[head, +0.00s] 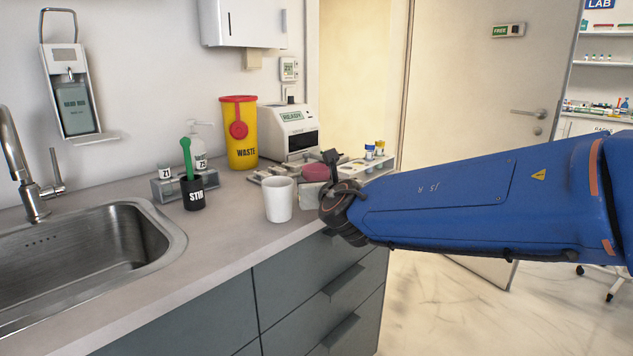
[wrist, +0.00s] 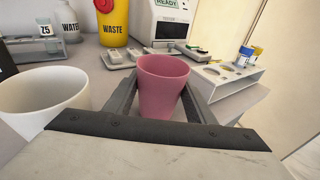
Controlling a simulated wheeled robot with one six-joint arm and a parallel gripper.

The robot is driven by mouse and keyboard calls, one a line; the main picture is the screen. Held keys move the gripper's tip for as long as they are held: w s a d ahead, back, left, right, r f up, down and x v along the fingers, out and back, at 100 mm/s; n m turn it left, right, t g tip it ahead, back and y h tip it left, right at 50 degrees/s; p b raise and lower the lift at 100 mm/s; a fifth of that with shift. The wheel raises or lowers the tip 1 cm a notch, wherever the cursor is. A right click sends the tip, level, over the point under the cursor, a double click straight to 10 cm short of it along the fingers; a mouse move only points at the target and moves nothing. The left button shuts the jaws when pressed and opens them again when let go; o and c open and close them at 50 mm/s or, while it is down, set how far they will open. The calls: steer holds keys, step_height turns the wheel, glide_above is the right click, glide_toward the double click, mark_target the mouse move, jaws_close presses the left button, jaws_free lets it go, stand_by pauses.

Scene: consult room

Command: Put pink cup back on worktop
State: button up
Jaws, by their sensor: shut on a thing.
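The pink cup (wrist: 163,88) is upright between the two fingers of my gripper (wrist: 160,100) in the wrist view. My gripper is shut on it. In the head view only part of the pink cup (head: 316,171) shows behind my gripper (head: 322,178), beyond the white cup. The worktop (head: 225,212) is grey and runs from the sink to the right end of the cabinet. The cup is over its right part. I cannot tell whether the cup's base touches the worktop, since my gripper hides it.
A white cup (head: 279,199) stands close left of my gripper. Behind are a yellow waste bin (head: 241,140), a white machine (head: 288,130) and a tube rack (head: 372,170). A black pot (head: 193,193) stands left, near the sink (head: 90,250). Bare worktop lies between pot and white cup.

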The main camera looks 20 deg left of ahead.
steer(key=o, duration=1.2)
steer(key=shift+r, duration=0.1)
steer(key=v, duration=1.2)
